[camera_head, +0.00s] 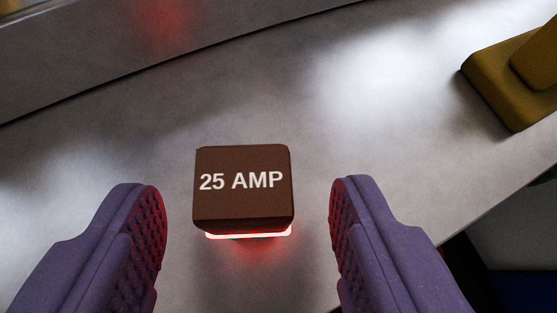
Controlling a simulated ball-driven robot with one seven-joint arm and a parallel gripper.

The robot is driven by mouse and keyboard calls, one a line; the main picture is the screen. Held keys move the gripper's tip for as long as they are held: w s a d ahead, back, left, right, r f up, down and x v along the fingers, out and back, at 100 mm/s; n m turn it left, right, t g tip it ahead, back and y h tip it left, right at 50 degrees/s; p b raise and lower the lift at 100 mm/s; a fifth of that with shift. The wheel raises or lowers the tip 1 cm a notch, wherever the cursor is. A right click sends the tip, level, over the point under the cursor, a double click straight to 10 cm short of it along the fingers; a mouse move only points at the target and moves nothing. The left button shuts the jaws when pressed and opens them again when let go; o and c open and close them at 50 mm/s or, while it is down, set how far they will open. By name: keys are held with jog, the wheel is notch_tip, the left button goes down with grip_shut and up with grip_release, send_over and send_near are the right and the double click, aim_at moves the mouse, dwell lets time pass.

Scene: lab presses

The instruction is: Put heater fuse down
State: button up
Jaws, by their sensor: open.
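The heater fuse (243,188) is a brown block marked "25 AMP" in white. It is in the middle of the head camera view, over a grey metal surface (330,120). A glowing red-white strip (250,234) shows at its lower edge, with a red glow on the surface below. My gripper (248,215) is open, with one purple finger on each side of the fuse. A clear gap shows between each finger and the fuse, so neither touches it. The underside of the fuse is hidden.
A yellow block-like object (505,85) stands on the surface at the upper right. A raised grey ledge (150,50) with a red reflection runs along the upper left. The surface ends at the lower right, with dark and white shapes beyond. The surface between fuse and ledge is clear.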

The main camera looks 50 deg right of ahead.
aim_at(249, 165)
jog(key=b+x, duration=0.2)
jog(key=x, duration=0.3)
jog(key=shift+r, duration=0.25)
grip_shut()
